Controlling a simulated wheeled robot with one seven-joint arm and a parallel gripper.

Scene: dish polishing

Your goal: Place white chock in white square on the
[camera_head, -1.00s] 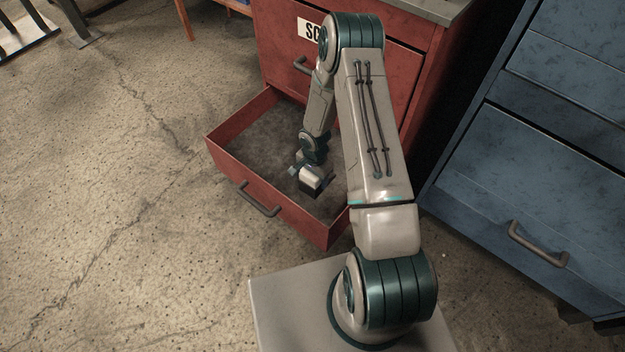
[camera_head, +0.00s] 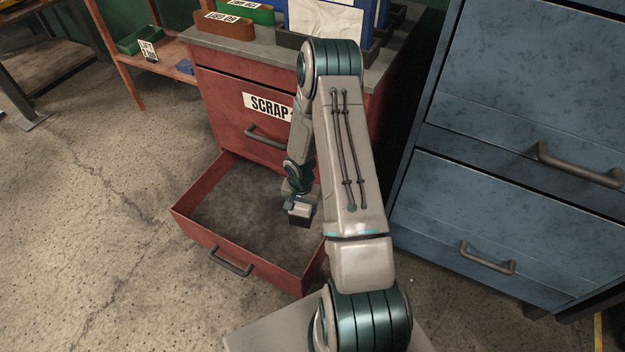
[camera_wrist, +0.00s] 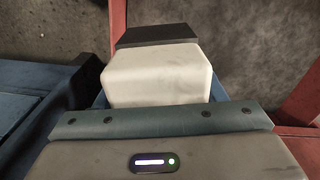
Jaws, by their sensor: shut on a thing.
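The white chock (camera_wrist: 157,78), a pale block with a dark grey end, is held in my gripper (camera_wrist: 158,98) in the wrist view. My gripper's body hides the near part of the chock, and only slivers of the blue fingers show beside it. In the head view my gripper (camera_head: 297,201) points down over the right side of the open red drawer (camera_head: 240,262), with the chock (camera_head: 301,212) small below it. I cannot tell its height above the drawer floor. No white square can be made out.
The red cabinet (camera_head: 222,92) carries a SCRAP label (camera_head: 268,106). Bins, a green box (camera_head: 250,12) and a white sheet (camera_head: 325,18) stand on its top. A blue cabinet (camera_head: 480,200) stands close on the right. The floor at left is open.

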